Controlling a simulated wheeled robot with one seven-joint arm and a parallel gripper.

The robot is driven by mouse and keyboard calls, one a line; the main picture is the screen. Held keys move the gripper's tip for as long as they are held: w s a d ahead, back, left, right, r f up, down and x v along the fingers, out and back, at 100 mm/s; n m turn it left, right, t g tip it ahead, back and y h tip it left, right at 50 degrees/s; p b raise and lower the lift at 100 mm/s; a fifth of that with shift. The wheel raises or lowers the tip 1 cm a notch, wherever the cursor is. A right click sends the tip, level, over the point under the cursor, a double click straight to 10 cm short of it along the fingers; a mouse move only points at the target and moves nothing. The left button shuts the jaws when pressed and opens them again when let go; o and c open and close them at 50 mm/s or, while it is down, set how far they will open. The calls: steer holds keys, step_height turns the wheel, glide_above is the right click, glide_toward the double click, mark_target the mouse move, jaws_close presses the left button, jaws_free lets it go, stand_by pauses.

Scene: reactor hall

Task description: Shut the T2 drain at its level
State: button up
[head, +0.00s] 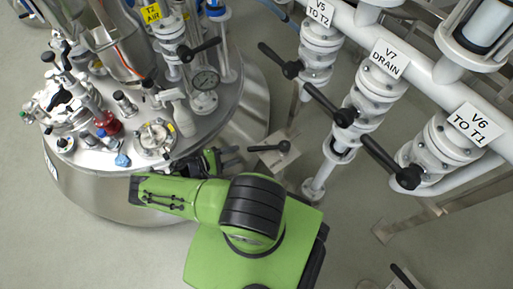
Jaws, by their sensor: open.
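A valve with a "V7 DRAIN" label (384,60) sits in the white pipework at the right; its black lever (330,105) points up and left. My gripper (236,157) is open and empty beside the right side of the steel vessel (120,195), its dark fingers pointing right. A small black lever (272,147) on a grey plate lies just right of the fingertips, apart from them in the picture. No label shows on it, so I cannot tell whether it is the T2 drain. A "T2 AIR" label (152,13) is on the vessel's top fittings.
Valves "V5 TO T2" (319,50) and "V6 TO T1" (440,150) flank V7, with protruding black levers. A sight glass (487,25) is at the upper right; its level is unclear. Another lever (404,277) is at the bottom right. Grey floor (90,250) is clear at lower left.

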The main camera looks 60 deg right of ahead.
mark_target(260, 147)
steer(key=x, duration=1.2)
steer(key=shift+a+b, duration=0.1)
steer(key=shift+b, duration=0.25)
jaws_close()
